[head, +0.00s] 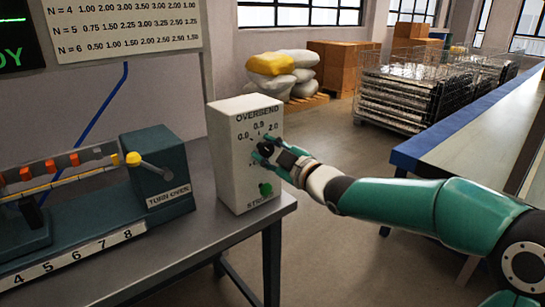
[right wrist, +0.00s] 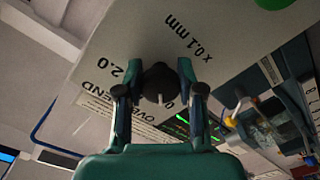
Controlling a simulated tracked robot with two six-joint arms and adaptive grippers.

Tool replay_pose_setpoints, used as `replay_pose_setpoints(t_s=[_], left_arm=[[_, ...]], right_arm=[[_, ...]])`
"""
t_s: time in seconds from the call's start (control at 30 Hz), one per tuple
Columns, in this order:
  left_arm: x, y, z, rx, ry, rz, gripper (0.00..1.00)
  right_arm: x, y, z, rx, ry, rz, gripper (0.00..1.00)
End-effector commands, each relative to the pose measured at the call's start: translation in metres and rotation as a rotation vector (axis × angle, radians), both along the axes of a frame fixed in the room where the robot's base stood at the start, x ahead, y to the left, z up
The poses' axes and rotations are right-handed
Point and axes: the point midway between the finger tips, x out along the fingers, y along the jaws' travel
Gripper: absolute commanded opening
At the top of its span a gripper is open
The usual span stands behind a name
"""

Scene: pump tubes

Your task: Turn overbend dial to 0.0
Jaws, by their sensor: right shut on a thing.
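The overbend dial (right wrist: 160,84) is a dark round knob on the front of a white box (head: 231,155). Its printed marks read 0.0, 0.9 and 2.0 in the head view, under the word OVERBEND. My right gripper (head: 265,150) is at the dial, its fingers on either side of the knob. In the right wrist view the gripper (right wrist: 159,70) is shut on the dial. A pale pointer mark on the knob points toward the bottom of that view, near a partly hidden numeral. The exact setting cannot be read. My left gripper is not in view.
A green button (head: 265,189) sits below the dial on the same box. A bending machine with a yellow-knobbed crank (head: 133,159) stands to the left on the grey bench (head: 262,207). The box stands near the bench's right edge, with open floor beyond.

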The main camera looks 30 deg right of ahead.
Motion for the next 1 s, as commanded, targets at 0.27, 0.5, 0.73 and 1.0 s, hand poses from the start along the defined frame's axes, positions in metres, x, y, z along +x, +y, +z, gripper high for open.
replay_pose_setpoints(t_s=[0.27,0.5,0.73,1.0], left_arm=[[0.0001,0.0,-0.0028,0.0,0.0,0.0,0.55],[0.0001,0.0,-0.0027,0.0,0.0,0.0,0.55],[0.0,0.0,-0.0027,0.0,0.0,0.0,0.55],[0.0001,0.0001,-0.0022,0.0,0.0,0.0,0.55]], right_arm=[[0.0,0.0012,-0.0005,-0.026,-0.001,0.003,0.03],[0.0001,0.0016,-0.0008,-0.025,0.001,0.004,0.39],[0.0001,0.0011,-0.0008,-0.023,0.0,0.004,0.63],[-0.0019,0.0002,-0.0004,-0.022,0.0,0.001,0.63]])
